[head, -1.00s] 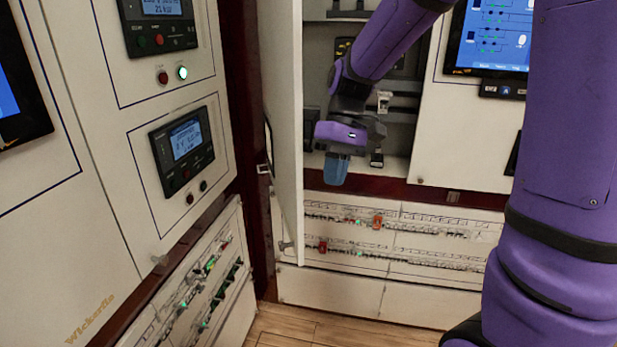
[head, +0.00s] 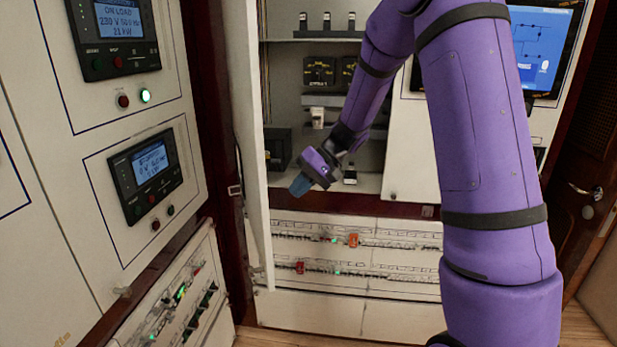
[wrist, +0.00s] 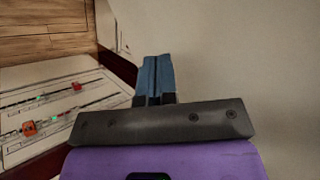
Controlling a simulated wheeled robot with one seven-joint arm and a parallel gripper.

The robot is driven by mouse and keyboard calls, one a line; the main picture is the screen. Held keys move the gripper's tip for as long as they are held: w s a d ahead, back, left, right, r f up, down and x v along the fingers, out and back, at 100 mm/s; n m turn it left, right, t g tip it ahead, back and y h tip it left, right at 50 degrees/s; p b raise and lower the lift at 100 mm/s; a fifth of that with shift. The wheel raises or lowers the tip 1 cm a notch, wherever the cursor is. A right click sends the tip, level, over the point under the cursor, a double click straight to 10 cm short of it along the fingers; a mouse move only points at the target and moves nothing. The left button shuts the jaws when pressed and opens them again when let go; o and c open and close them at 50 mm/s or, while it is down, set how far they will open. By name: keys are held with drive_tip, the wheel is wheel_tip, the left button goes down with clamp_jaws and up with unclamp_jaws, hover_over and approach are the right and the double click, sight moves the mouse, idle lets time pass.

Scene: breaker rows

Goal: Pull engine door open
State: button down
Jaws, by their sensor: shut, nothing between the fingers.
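The engine door (head: 252,150) is a tall pale panel in the head view. It stands swung out from the cabinet at the left side of the opening and shows nearly edge-on. My gripper (head: 298,187) is just right of the door, in front of the open cabinet, with its blue fingers pointing down and left toward the door's inner face. In the wrist view my gripper (wrist: 158,78) has its two blue fingers together and empty. A plain pale surface, apparently the door (wrist: 235,70), fills the right side there. I cannot tell whether the fingers touch it.
Open shelves (head: 325,90) with dark devices lie behind the gripper. Breaker rows (head: 350,255) run below the opening. A meter panel (head: 150,170) stands close on the left. A blue screen (head: 537,50) is at right, partly behind my arm. Wooden floor shows below.

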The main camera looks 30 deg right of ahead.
drive_tip(key=a+f, duration=0.2)
drive_tip(key=a, duration=0.4)
drive_tip(key=shift+w+a+f, duration=0.15)
drive_tip(key=shift+w+a, duration=0.1)
drive_tip(key=shift+w, duration=0.2)
